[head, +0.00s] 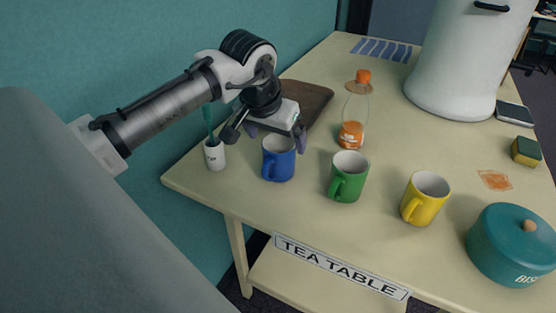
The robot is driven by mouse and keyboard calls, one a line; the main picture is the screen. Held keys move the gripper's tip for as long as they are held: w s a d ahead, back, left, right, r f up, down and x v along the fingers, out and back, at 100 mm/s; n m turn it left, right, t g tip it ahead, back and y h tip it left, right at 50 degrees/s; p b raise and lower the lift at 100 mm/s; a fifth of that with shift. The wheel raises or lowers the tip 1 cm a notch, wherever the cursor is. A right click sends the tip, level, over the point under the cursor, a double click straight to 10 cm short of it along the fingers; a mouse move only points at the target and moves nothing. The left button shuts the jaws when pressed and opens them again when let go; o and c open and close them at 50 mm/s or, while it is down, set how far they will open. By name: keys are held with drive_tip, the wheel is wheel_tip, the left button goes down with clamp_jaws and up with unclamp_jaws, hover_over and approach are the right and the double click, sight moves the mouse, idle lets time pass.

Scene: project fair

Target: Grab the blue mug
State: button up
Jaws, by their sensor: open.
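The blue mug (278,162) stands upright on the tea table (300,212) near its left front part, with its handle toward the front left. My gripper (278,140) is open and hangs over the back of the blue mug, one finger on each side of it in the picture. The right finger is at the mug's upper right edge; the left one is mostly hidden. I cannot tell whether the fingers touch the mug.
A white cup with a brush (215,155) stands close on the left. A green mug (347,177), a yellow mug (425,199) and a teal tin (510,250) stand to the right. An orange bottle (352,132) and a brown tray (312,97) are behind.

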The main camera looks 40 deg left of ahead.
sight(279, 149)
drive_tip(key=x, duration=0.5)
drive_tip(key=shift+s+d+p, duration=0.1)
drive_tip(key=shift+p, duration=0.3)
drive_tip(key=shift+c, duration=0.2)
drive_tip(key=c, duration=1.2)
